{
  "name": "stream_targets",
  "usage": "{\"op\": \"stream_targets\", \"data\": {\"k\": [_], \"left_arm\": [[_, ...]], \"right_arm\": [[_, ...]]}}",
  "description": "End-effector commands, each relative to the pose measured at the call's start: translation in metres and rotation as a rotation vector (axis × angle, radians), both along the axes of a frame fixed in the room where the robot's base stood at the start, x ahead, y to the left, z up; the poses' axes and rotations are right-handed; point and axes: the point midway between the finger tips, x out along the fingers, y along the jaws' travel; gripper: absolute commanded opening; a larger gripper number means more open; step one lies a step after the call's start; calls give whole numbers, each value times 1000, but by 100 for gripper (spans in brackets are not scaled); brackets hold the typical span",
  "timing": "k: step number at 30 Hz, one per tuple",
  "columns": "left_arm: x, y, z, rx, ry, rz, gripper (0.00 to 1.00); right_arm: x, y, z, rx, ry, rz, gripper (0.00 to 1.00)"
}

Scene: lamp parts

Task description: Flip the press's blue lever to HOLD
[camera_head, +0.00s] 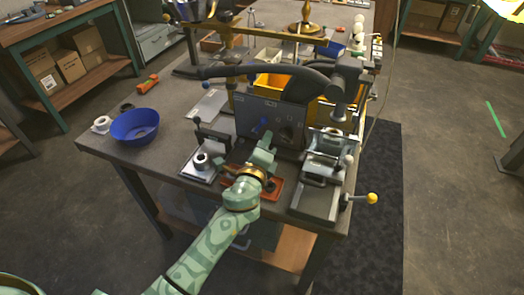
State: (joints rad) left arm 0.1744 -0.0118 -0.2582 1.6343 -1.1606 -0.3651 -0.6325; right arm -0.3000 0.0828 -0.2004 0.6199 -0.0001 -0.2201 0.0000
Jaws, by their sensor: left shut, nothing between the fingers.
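The press has a grey front panel (248,108) with small pale labels along its upper part, too small to read. The blue lever (262,123) sits on the middle of this panel. A dark round knob is to its right. My green left arm reaches up from the bottom, and my left gripper (267,140) is shut and empty just below the lever, close to the panel. I cannot tell whether its fingertips touch the lever. Which label the lever points to is not readable. My right gripper is out of view.
A blue bowl (135,126) and a white roll (102,125) stand at the bench's left. A small fixture (201,162) is left of my gripper. A metal vise-like device (325,165) with a yellow-knobbed handle (372,198) is on the right. An orange tray (268,188) lies beneath my wrist.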

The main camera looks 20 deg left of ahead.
Motion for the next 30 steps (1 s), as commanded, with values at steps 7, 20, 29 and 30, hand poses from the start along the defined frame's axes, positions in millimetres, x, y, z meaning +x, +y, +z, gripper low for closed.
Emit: {"op": "stream_targets", "data": {"k": [7, 20, 29, 30], "left_arm": [[30, 1, 0, -2, 1, 0, 0], [34, 1, 1, -2, 1, 0, 0], [34, 4, 4, -51, 3, 0, 0], [34, 4, 4, -56, 2, 0, 0]], "right_arm": [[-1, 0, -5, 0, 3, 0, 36], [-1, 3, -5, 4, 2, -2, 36], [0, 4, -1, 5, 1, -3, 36], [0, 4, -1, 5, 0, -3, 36]]}}
